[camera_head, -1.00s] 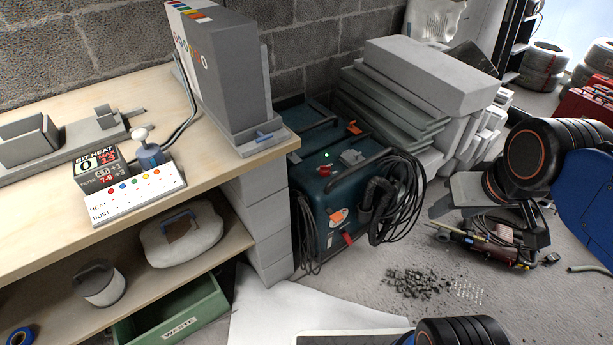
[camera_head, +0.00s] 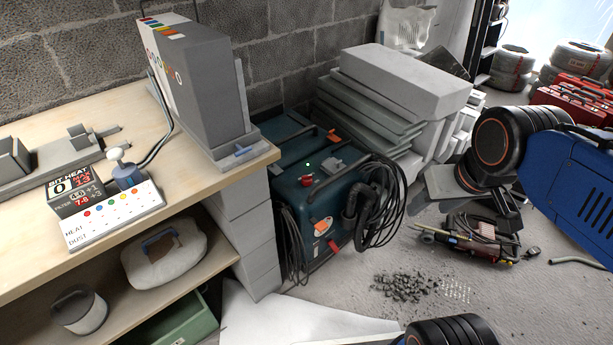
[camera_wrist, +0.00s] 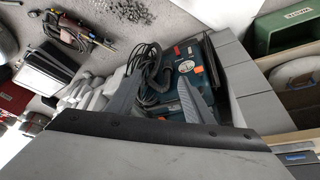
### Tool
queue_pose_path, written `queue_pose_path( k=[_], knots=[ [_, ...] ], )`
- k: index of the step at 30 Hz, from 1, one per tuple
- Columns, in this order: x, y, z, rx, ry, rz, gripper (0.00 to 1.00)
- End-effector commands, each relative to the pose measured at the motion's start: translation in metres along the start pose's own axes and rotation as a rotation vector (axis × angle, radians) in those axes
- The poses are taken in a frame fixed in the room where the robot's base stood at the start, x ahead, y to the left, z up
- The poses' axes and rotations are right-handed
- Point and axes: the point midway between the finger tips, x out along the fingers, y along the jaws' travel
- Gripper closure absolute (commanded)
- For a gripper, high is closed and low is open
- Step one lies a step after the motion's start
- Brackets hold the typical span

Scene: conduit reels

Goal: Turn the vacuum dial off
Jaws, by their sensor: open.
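The vacuum (camera_head: 290,215) is a dark teal box on the floor beside the bench end. Its red dial (camera_head: 307,181) sits on the top front, with a small lit green light (camera_head: 308,165) just above it. I cannot read the dial's setting. The vacuum also shows in the wrist view (camera_wrist: 190,52), where I cannot clearly make out the dial. My gripper (camera_wrist: 160,80) is open and empty, its two grey fingers apart. It points toward the vacuum from some distance and touches nothing. In the head view the arm is at the right, well apart from the dial.
The bench (camera_head: 150,215) with a grey upright box (camera_head: 205,85) stands left of the vacuum. A black hose and cables (camera_head: 375,205) hang on its right side. Stacked grey slabs (camera_head: 405,85) stand behind. Rubble (camera_head: 400,287) and a power tool (camera_head: 470,240) lie on the floor.

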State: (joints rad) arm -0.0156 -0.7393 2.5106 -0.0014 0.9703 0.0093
Motion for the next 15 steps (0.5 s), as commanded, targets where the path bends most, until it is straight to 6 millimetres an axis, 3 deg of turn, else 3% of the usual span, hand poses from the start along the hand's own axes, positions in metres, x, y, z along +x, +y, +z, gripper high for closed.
queue_pose_path(
  k=[15],
  knots=[
    [0.016, -0.041, -0.122, -0.028, -0.134, -0.031, 0.53]
  ],
)
